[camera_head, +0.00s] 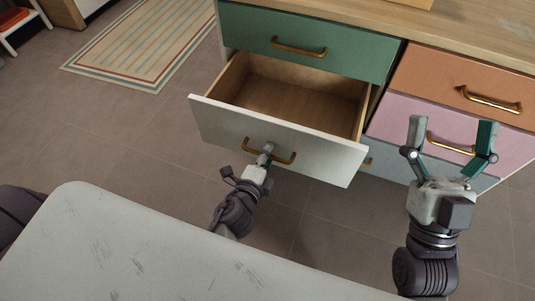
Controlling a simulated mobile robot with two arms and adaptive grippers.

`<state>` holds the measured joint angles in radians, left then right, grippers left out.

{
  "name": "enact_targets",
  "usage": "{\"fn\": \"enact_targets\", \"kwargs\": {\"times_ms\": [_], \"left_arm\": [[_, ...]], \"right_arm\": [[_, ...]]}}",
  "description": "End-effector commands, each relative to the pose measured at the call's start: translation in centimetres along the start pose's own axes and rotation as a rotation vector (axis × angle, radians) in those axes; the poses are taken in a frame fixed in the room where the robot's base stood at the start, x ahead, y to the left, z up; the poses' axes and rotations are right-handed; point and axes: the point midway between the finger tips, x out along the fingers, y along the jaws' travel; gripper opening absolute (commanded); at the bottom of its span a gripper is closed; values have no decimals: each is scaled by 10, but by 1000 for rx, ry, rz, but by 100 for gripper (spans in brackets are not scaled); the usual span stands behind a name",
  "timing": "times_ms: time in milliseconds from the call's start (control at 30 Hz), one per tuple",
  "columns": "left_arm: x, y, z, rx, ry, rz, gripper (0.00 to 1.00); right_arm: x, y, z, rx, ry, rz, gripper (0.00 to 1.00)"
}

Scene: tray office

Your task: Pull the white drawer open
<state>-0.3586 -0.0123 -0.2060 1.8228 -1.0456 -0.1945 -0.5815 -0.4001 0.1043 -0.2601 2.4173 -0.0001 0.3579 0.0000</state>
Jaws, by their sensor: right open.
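The white drawer (325,163) stands well out of the dresser, and its bare wooden inside (300,92) shows empty. Its brass handle (287,160) is on the front panel. My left gripper (267,149) is at the middle of this handle, with its fingers close together around the bar; the fingertips are partly hidden. My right gripper (452,137) is open and empty, right of the white drawer, in front of the pink drawer (390,117) in the picture.
A green drawer (350,50) above and an orange drawer (440,72) at right are shut. A pale tabletop (130,255) fills the lower left. A striped rug (140,45) lies on the tiled floor at upper left. Open floor lies left of the drawer.

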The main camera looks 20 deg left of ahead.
Motion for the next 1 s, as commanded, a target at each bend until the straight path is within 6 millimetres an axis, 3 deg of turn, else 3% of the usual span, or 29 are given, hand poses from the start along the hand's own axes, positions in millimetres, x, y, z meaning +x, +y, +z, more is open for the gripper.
{"fn": "enact_targets", "kwargs": {"times_ms": [200, 600, 1000], "left_arm": [[-7, 0, 0, -1, 0, 1, 37], [-68, 1, 0, -3, -2, 2, 37], [-75, 0, 0, 1, 0, 0, 37]], "right_arm": [[0, -1, 0, 3, -2, -1, 89], [0, 0, 0, 1, -1, 0, 89], [0, 0, 0, 0, -1, 0, 89]]}}
